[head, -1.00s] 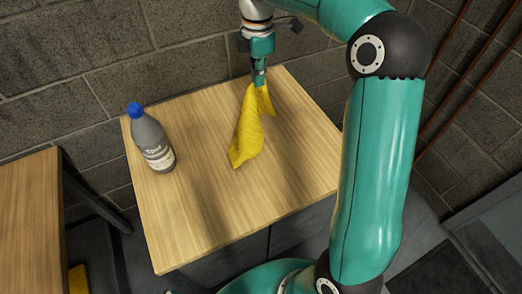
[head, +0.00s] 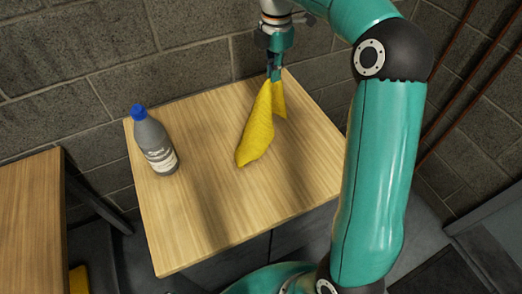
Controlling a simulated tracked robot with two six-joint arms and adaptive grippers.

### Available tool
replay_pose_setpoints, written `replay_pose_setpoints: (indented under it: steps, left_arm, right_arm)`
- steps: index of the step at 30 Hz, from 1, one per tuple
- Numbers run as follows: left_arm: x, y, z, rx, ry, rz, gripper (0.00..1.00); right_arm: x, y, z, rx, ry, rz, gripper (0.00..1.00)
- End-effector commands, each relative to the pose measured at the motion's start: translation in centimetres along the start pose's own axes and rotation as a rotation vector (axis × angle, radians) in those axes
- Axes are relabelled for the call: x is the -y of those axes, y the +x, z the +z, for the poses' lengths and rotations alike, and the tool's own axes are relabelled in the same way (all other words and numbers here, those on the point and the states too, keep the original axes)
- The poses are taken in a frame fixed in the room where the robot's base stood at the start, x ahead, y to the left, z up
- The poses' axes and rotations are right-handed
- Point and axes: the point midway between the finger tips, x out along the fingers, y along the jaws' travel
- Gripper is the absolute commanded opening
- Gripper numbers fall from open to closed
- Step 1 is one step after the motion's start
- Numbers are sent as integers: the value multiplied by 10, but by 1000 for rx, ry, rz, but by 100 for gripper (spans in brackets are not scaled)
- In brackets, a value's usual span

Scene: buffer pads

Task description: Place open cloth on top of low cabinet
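A yellow cloth (head: 258,128) hangs from my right gripper (head: 274,74) in the head view. The gripper is shut on the cloth's upper part, and the cloth drapes down in folds over the back right of the low cabinet (head: 215,220). The cabinet has a light wooden top. I cannot tell whether the cloth's lower corner touches the top. My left gripper is not in view.
A grey bottle with a blue cap (head: 153,142) stands upright at the cabinet top's left side. A block wall (head: 180,60) rises behind the cabinet. A wooden table (head: 28,215) is at the left. The cabinet top's front and middle are clear.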

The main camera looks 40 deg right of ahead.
Motion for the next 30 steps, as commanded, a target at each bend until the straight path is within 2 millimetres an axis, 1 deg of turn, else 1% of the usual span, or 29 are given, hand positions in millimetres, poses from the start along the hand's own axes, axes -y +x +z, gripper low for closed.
replay_pose_setpoints:
  steps: [1,15,20,30]
  left_arm:
    - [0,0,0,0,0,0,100]
    - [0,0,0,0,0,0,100]
    - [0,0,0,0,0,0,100]
    - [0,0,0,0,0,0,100]
  right_arm:
    - [0,-1,11,1,-29,0,0]
    - [-5,-12,104,2,-405,0,0]
    - [-6,-14,126,1,-498,0,0]
    - [-6,-17,147,1,-592,-1,0]
